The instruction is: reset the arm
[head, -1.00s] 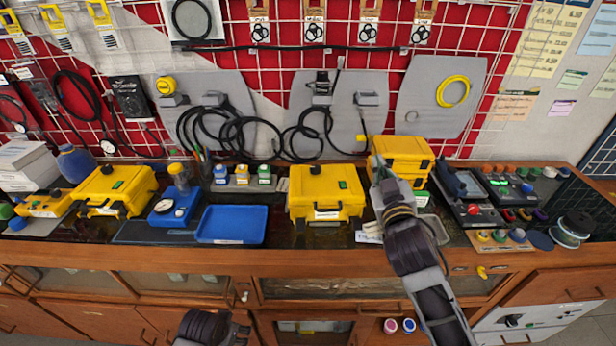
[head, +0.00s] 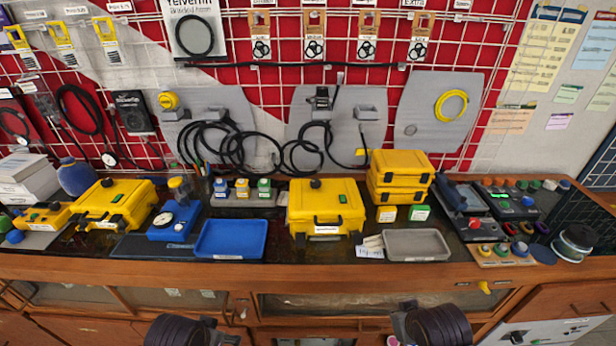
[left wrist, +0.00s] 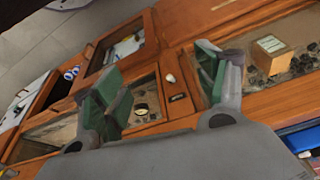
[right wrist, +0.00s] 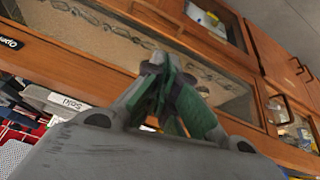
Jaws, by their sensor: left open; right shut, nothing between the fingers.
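My left gripper (left wrist: 160,95) is open and empty in the left wrist view, with its green-padded fingers wide apart in front of the wooden cabinet. My right gripper (right wrist: 168,92) is shut and empty in the right wrist view, its green pads together before the cabinet front. In the head view only parts of both my arms show at the bottom edge, below the bench top. Their fingers are out of sight there.
The bench (head: 290,265) holds a blue tray (head: 232,240), a grey tray (head: 417,246), a yellow case (head: 326,206), stacked yellow cases (head: 400,176) and a blue gauge unit (head: 174,222). Black hoses hang on the back panel. The space before the bench is clear.

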